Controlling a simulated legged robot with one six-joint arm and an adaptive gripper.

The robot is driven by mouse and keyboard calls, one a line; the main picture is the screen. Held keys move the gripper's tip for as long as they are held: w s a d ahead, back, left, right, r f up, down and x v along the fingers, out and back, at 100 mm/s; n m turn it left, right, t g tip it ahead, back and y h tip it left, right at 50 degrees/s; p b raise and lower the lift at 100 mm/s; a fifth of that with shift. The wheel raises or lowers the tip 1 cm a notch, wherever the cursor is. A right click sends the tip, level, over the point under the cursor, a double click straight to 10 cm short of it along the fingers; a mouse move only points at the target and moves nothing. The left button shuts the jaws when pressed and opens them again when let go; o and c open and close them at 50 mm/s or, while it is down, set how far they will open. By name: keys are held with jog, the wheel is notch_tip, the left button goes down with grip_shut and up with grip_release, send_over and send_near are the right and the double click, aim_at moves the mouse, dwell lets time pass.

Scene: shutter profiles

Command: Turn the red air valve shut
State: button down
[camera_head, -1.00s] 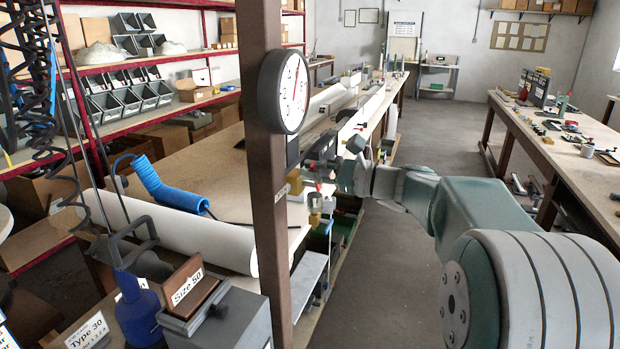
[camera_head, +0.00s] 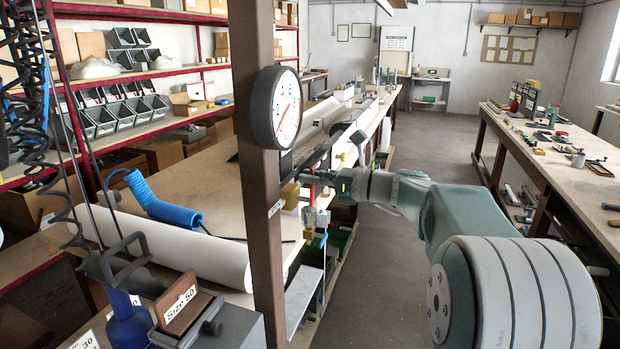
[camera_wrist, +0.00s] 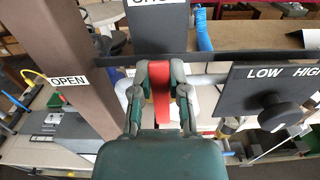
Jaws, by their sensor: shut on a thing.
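The red air valve lever (camera_wrist: 161,95) is in the middle of the wrist view, lying between the two fingers of my gripper (camera_wrist: 160,68). The fingers are shut on it, and it runs lengthwise between them, toward the upper plate. An OPEN label (camera_wrist: 69,81) is on the brown post at left. The valve's pivot is hidden.
A brown post (camera_head: 264,220) with a round gauge (camera_head: 274,108) stands close left of my gripper. A LOW/HIGH plate with a black knob (camera_wrist: 273,112) is close to its right in the wrist view. The aisle floor (camera_head: 420,150) is clear.

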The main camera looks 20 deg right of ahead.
jog(key=shift+f, duration=0.35)
jog(key=c, duration=0.7)
grip_release()
jog(key=shift+o, duration=0.5)
jog(key=shift+d+r, duration=0.1)
jog(key=shift+r, duration=0.05)
jog(key=shift+d, duration=0.1)
jog(key=v, duration=1.1)
jog(key=shift+s+d, duration=0.2)
jog(key=shift+d, duration=0.15)
